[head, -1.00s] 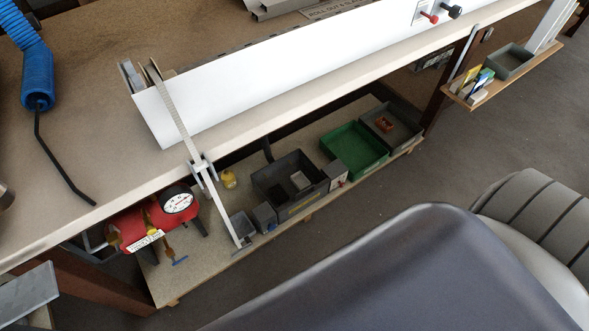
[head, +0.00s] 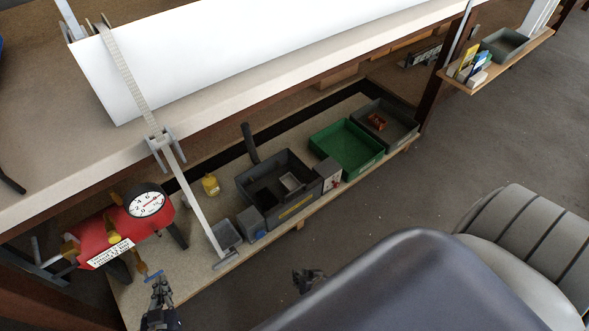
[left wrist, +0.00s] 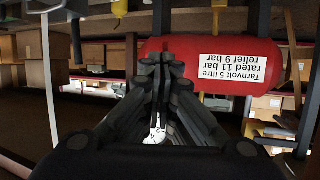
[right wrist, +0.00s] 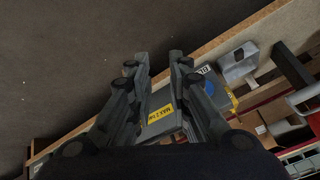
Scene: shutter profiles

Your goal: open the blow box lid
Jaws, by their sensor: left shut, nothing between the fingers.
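A dark grey box (head: 275,180) with a yellow label on its front stands on the low shelf. I take it for the blow box; its top looks open with lighter parts inside, and I cannot pick out the lid for sure. In the right wrist view a grey face with a yellow "MAX 2" label (right wrist: 160,113) shows between my fingers. My right gripper (right wrist: 160,58) is open; in the head view it (head: 308,278) is in front of the shelf, apart from the box. My left gripper (head: 158,278) is shut and empty at the shelf's left end, below the red tank (head: 105,232).
A yellow pot (head: 210,185), small grey boxes, a green tray (head: 347,147) and a grey tray (head: 402,124) share the shelf. The bench (head: 40,170) overhangs. A chair (head: 525,235) stands right.

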